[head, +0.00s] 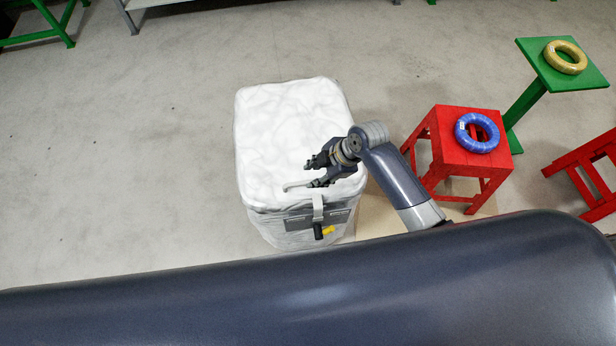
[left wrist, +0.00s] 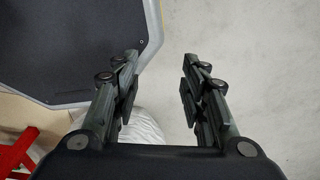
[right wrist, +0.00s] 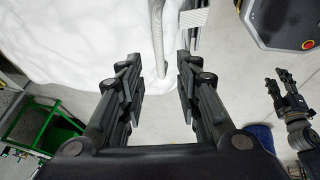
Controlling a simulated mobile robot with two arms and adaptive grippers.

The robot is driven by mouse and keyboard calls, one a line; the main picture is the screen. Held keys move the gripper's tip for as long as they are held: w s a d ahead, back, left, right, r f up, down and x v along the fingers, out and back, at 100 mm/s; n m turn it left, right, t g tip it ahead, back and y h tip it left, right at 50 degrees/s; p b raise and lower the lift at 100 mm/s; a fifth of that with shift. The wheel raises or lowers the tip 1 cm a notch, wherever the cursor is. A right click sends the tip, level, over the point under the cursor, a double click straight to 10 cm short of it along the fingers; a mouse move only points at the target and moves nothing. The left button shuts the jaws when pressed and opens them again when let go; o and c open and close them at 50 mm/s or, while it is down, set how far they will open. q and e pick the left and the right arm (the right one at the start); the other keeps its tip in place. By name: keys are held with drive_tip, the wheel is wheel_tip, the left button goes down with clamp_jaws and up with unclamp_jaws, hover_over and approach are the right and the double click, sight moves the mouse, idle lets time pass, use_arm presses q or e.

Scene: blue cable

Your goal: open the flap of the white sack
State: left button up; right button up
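The white sack (head: 285,115) stands upright in the middle of the head view, its wrinkled top closed over. A pale rod-like handle (head: 298,186) lies at its front edge, above a hanging strap (head: 318,207). My right gripper (head: 315,172) is over the front right part of the top. In the right wrist view its fingers (right wrist: 158,75) are apart, with the handle (right wrist: 157,40) running between them; I see no grip on it. My left gripper (left wrist: 158,70) is open and empty in the left wrist view, with part of the sack (left wrist: 143,130) below.
A red stool (head: 465,145) with a blue cable coil (head: 477,132) stands right of the sack. Behind it is a green stand (head: 545,80) with a yellow coil (head: 565,57). Another red stool (head: 590,170) is at far right. The floor left of the sack is clear.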

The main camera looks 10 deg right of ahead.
sight(305, 182)
drive_tip(key=shift+x, duration=3.05)
clamp_jaws()
